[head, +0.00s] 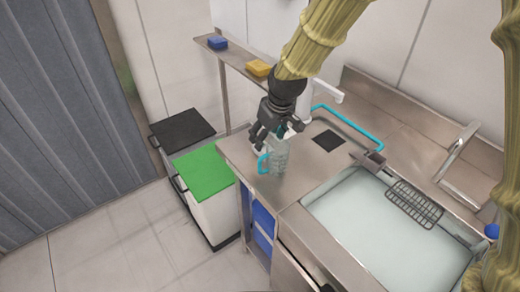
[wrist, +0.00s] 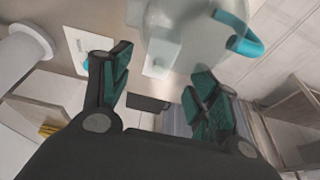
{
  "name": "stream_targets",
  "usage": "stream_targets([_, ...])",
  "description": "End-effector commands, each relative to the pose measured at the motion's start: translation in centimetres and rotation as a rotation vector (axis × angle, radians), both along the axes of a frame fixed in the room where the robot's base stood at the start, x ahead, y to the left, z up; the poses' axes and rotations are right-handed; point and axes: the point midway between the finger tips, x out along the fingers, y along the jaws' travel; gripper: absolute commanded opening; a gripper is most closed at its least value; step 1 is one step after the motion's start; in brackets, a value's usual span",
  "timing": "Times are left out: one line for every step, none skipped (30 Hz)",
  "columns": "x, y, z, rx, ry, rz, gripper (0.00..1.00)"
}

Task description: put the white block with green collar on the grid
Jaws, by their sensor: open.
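My gripper (wrist: 160,88) is open above the left end of the steel counter, close to a clear jug (head: 280,160) with a cyan handle. The jug also shows in the wrist view (wrist: 190,25), beyond the fingertips. A pale, block-like shape (wrist: 163,54) shows between the fingers, in front of or part of the jug; I cannot tell which. A flat white piece with a teal part (wrist: 76,48) lies left of the fingers. I cannot make out a green collar clearly on any block.
A sink (head: 365,235) fills the counter's front right, with a steel tap (head: 460,148) behind. Green-lidded (head: 203,172) and black-lidded (head: 182,129) bins stand left.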

Motion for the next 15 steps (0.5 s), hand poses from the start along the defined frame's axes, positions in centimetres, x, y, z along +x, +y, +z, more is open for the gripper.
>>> stream_targets([0.0, 0.1, -0.4, -0.001, 0.003, 0.000, 0.61])
stream_targets([0.1, 0.2, -0.7, -0.001, 0.003, 0.000, 0.61])
stream_targets([0.2, 0.3, -1.1, -0.001, 0.003, 0.000, 0.61])
stream_targets([0.2, 0.4, -1.4, -0.001, 0.003, 0.001, 0.61])
stream_targets([0.3, 0.6, -1.8, -0.002, 0.004, 0.001, 0.61])
stream_targets([0.4, 0.7, -2.2, -0.001, 0.004, 0.002, 0.61])
stream_targets([0.4, 0.8, -2.5, -0.001, 0.003, 0.002, 0.61])
stream_targets([0.5, 0.9, -2.9, -0.001, 0.002, 0.002, 0.61])
stream_targets([0.6, 0.9, -3.3, -0.001, 0.003, 0.002, 0.61])
stream_targets([0.7, 1.0, -3.6, -0.001, 0.003, 0.002, 0.61])
stream_targets([0.7, 1.0, -3.8, -0.001, 0.003, 0.002, 0.61])
stream_targets([0.8, 1.1, -4.0, -0.001, 0.002, 0.002, 0.61])
stream_targets([0.8, 1.1, -4.2, -0.001, 0.002, 0.002, 0.61])
stream_targets([0.9, 1.1, -4.3, 0.000, 0.001, 0.002, 0.61])
stream_targets([0.9, 1.1, -4.4, -0.001, 0.000, 0.002, 0.61])
